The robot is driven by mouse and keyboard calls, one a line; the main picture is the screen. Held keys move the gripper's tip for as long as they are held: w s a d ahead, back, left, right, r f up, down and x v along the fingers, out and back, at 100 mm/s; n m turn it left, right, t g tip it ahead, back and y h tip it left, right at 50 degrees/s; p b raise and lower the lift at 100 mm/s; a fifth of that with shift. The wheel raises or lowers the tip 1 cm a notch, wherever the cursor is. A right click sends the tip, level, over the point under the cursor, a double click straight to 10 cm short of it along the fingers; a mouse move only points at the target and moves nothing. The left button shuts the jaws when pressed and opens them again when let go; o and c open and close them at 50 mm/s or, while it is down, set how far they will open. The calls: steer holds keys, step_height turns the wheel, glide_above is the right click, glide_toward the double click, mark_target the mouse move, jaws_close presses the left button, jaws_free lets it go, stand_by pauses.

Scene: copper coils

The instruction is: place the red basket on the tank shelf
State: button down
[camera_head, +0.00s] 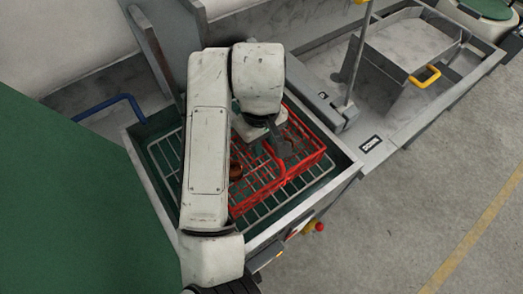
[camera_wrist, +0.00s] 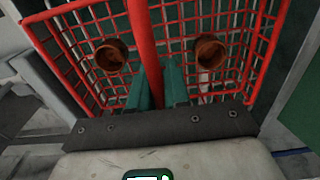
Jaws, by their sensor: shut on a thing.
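The red wire basket (camera_head: 302,163) is inside the open tank (camera_head: 349,171), over the wire shelf (camera_head: 295,205). I cannot tell whether it rests on the shelf or hangs just above it. My arm covers part of its left side. In the wrist view the basket (camera_wrist: 220,20) shows from above with two copper coils (camera_wrist: 111,56) in it, one on each side of its red middle bar. My gripper (camera_wrist: 162,75) is shut on that bar, with a green finger on each side. In the head view one coil (camera_head: 235,171) shows beside my arm.
A blue bent handle (camera_head: 110,105) is at the tank's left. A grey trough with a yellow handle (camera_head: 425,76) stands to the right, past an upright pole (camera_head: 357,55). A red button (camera_head: 319,226) is on the tank's front. Open floor lies at the lower right.

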mark_target(261, 161)
steer(key=shift+w+d+f+b, duration=0.1)
steer(key=shift+w+f+b, duration=0.05)
steer(key=shift+f+b, duration=0.85)
steer(key=shift+w+f+b, duration=0.15)
steer(key=shift+f+b, duration=0.75)
steer(key=shift+b, duration=0.2)
steer(key=shift+f, duration=0.1)
steer(key=c, duration=1.1)
jaws_free()
